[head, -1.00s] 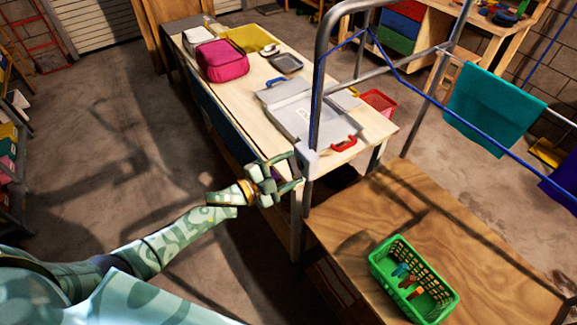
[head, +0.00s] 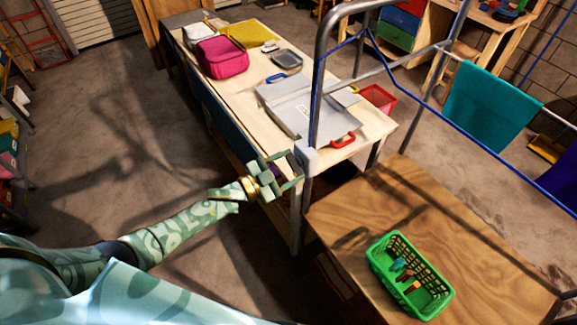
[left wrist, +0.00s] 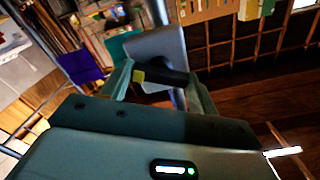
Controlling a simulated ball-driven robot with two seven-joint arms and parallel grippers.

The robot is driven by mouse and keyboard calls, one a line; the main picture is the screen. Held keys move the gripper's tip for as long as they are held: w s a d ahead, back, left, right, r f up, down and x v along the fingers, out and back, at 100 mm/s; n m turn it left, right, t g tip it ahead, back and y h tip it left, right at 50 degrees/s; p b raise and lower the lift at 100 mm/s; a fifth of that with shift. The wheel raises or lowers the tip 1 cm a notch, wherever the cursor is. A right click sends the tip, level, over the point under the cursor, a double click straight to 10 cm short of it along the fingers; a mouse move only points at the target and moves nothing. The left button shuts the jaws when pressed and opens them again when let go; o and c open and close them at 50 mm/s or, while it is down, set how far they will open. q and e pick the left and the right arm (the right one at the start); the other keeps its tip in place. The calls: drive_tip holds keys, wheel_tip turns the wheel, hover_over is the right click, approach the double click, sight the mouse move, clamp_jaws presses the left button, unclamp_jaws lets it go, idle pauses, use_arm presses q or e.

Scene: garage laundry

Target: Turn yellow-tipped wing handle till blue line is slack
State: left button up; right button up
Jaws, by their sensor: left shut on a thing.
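A grey housing (head: 306,157) sits low on the metal post, with a wing handle on it. In the left wrist view the dark handle (left wrist: 168,77) with its yellow tip (left wrist: 138,76) lies between my left gripper's fingers. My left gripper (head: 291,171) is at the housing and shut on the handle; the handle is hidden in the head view. The blue line (head: 400,76) runs up beside the post, over the frame's top, then down to the right in a bent, sagging path. My right gripper is not in view.
A teal cloth (head: 490,108) hangs from the frame's rail. A green basket (head: 385,277) stands on the wooden top (head: 450,225) at the right. A workbench (head: 372,130) with a grey case (head: 300,108) and a pink bag (head: 221,56) is behind. Open floor lies left.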

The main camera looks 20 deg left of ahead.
use_arm(q)
drive_tip(key=shift+f, duration=0.1)
drive_tip(key=o, duration=1)
drive_tip(key=b+v, duration=0.1)
drive_tip(key=v, duration=1.5)
drive_tip(key=shift+s+a, duration=0.15)
drive_tip(key=shift+a, duration=0.05)
